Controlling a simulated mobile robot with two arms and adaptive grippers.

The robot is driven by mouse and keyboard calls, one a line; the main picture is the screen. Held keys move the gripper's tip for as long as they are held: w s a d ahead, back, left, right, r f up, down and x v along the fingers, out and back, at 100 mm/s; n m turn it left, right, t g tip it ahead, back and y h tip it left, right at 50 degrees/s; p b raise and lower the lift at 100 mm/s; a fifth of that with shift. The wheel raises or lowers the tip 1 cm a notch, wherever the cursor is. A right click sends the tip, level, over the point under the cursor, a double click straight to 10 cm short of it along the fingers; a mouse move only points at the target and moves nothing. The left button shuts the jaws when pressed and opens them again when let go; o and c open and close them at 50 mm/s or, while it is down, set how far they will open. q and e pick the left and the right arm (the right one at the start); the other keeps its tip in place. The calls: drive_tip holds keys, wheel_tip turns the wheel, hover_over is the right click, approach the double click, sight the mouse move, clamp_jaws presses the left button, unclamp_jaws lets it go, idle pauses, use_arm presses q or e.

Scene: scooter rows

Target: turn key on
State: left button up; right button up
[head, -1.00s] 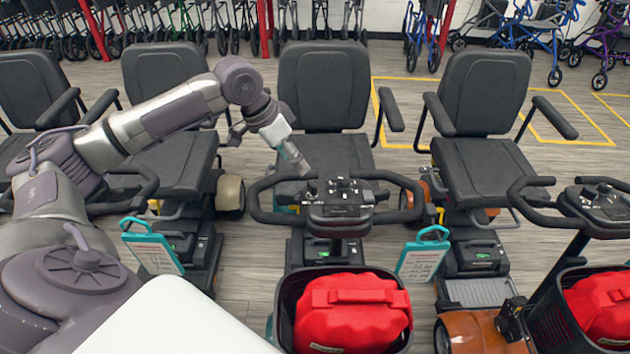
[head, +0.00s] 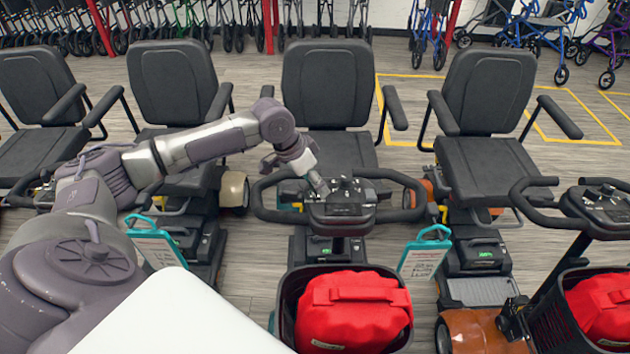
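The middle scooter's control console (head: 342,205) sits between its looped black handlebars (head: 400,183). Small knobs and a dial show on its top, but I cannot make out the key. My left arm reaches in from the left, and my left gripper (head: 320,188) points down at the left part of the console top. Its fingertips are at or just above the console; contact is unclear. The fingers are small and look close together, and I cannot tell whether they hold anything. My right gripper does not show.
A red bag (head: 352,308) fills the scooter's front basket (head: 290,300). Teal-framed tags (head: 424,252) hang on both sides. Another scooter's handlebars (head: 535,195) stand at right. Black seats (head: 325,85) line up behind, and walkers (head: 565,30) stand along the wall.

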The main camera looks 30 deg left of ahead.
use_arm(q)
drive_tip(key=c, duration=0.8)
drive_tip(key=shift+r, duration=0.1)
drive_tip(key=shift+m+g+h+p, duration=0.3)
drive_tip(key=shift+m+h+p, duration=0.1)
drive_tip(key=shift+m+p, duration=0.35)
drive_tip(key=shift+m+g+h+p, duration=0.3)
drive_tip(key=shift+m+h+p, duration=0.15)
drive_tip(key=shift+m, duration=0.7)
drive_tip(key=m+g+h, duration=0.1)
drive_tip(key=m, duration=0.2)
drive_tip(key=shift+m+b, duration=0.3)
drive_tip(key=shift+b, duration=0.1)
drive_tip(key=m+g+b, duration=0.1)
drive_tip(key=m+g, duration=0.1)
drive_tip(key=m, duration=0.2)
drive_tip(key=shift+h+b, duration=0.25)
drive_tip(key=shift+b, duration=0.15)
drive_tip(key=shift+m, duration=0.4)
